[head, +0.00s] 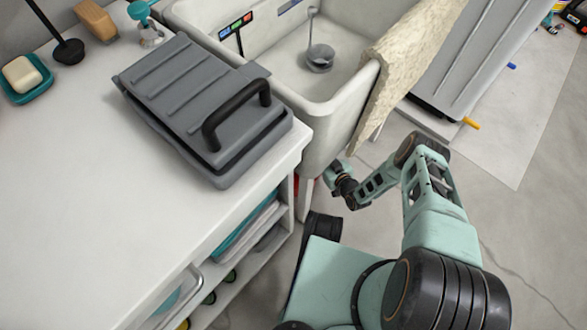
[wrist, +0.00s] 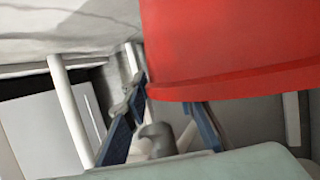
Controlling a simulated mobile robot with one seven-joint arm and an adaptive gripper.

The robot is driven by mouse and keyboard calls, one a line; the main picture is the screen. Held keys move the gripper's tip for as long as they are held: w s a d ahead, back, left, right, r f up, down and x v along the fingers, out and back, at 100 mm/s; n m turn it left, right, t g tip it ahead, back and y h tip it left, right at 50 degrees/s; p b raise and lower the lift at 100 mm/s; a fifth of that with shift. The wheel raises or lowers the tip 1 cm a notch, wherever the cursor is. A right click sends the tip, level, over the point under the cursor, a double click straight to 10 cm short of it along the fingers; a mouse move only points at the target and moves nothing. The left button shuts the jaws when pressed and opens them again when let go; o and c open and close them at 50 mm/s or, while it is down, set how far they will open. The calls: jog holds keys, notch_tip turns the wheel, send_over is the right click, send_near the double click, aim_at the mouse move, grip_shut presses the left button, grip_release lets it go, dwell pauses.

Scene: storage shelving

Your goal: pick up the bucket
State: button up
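A large red object, which looks like the bucket (wrist: 235,45), fills the upper right of the wrist view, very close to the camera. Its lower edge crosses in front of the right finger's tip. In the head view only a small red sliver (head: 296,187) shows beside the sink's near corner, under the counter's end; the rest is hidden. My gripper (wrist: 165,98) has its two dark blue fingers spread apart, with nothing held between them. In the head view my gripper (head: 333,174) is low beside the sink, partly hidden; I cannot tell whether it touches the bucket.
A white counter (head: 80,190) carries a grey lidded case (head: 190,95) with a black handle. The sink (head: 335,95) stands behind my gripper, with a beige board (head: 400,65) leaning at its right side. Shelves under the counter hold trays. Floor (head: 530,225) at right is clear.

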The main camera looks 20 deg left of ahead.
jog(key=shift+w+a+f, duration=0.1)
jog(key=shift+w+a, duration=0.05)
grip_shut()
dwell(0.4)
